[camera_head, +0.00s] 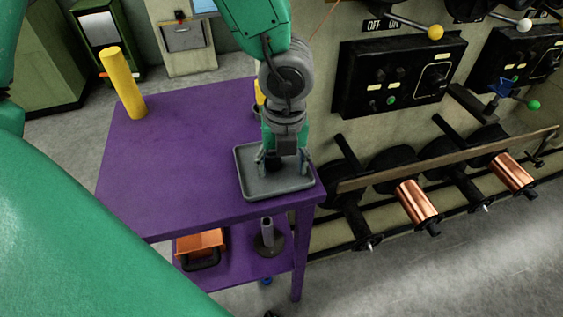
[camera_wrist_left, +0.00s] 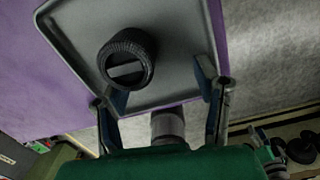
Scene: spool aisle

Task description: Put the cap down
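The cap (camera_wrist_left: 127,60) is a round black piece with a ribbed side and a slot or bar across its face. In the left wrist view it lies on the grey tray (camera_wrist_left: 75,40). The tray (camera_head: 262,188) is at the front right corner of the purple table (camera_head: 185,150). My left gripper (camera_head: 282,163) points down over the tray. In the wrist view its fingers (camera_wrist_left: 163,85) stand wide apart with nothing between their tips, and the cap is apart from them, toward the left one. In the head view the gripper mostly hides the cap. My right gripper is out of view.
A yellow cylinder (camera_head: 122,83) stands at the table's back left; another yellow thing is partly hidden behind my arm. The lower shelf holds an orange box (camera_head: 199,243) and a grey post on a dark base (camera_head: 267,235). Copper spools (camera_head: 416,201) line the machine at right.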

